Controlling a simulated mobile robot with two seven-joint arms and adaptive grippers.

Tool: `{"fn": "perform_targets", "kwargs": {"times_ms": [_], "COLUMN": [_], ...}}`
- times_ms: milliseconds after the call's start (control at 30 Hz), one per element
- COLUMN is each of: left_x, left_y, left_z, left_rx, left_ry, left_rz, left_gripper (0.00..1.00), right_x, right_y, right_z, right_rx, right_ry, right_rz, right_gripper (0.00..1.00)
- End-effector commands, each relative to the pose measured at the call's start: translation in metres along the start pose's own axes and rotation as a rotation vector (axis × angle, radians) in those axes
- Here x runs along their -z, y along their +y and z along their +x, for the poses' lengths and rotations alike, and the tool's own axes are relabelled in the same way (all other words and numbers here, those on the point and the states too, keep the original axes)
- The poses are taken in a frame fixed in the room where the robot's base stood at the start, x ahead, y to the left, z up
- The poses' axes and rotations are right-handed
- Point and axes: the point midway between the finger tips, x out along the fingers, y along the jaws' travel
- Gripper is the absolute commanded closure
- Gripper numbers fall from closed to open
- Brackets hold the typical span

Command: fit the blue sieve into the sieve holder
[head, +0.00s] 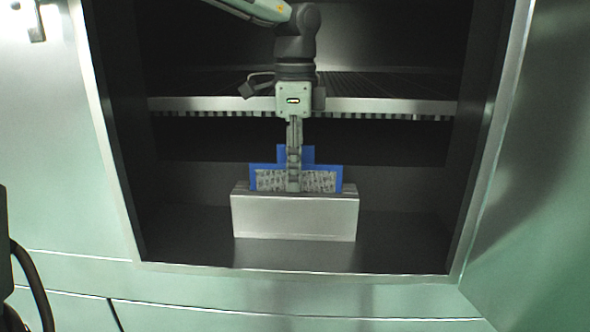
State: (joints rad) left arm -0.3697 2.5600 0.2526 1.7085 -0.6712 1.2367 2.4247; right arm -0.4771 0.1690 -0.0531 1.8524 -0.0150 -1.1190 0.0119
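The blue sieve (328,172), a blue frame with a grey speckled mesh and a raised tab in the middle, stands upright at the top of the sieve holder. The sieve holder (295,217) is a plain metal block on the floor of the recess. The sieve's lower edge meets the holder's top; how deep it sits inside is hidden. My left gripper (293,183) points straight down in front of the tab and mesh, covering their middle. Its fingers line up one behind the other, so their gap and any grip on the sieve do not show. My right gripper is out of view.
The holder stands in a dark recess with metal side walls (490,170). A ribbed shelf (390,104) crosses behind my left gripper, above the sieve. The recess floor (400,252) is clear on both sides of the holder. Pale green panels surround the opening.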

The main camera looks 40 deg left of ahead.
Motion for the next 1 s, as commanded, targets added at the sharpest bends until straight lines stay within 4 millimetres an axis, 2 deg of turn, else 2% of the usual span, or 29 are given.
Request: {"fn": "perform_targets", "kwargs": {"times_ms": [133,233,400,533,800,1000], "left_x": [0.001,0.0,0.0,0.0,0.0,0.0], "left_y": [-0.001,-0.001,-0.001,0.0,0.0,0.0], "left_z": [-0.01,-0.026,-0.056,-0.07,-0.077,-0.076], "left_rx": [0.003,0.004,0.003,0.001,0.0,0.0], "left_ry": [0.002,0.002,0.002,0.001,0.0,0.0], "left_rz": [0.0,0.0,0.0,0.0,0.0,0.0], "left_gripper": [0.71,0.71,0.71,0.71,0.71,0.71], "right_x": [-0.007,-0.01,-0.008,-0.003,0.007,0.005], "right_y": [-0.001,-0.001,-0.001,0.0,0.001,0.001], "right_z": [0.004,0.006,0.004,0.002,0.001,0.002], "right_rx": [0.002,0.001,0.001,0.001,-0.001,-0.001], "right_ry": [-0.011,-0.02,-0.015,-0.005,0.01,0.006], "right_rz": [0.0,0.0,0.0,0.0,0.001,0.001], "right_gripper": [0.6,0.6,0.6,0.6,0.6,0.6]}}
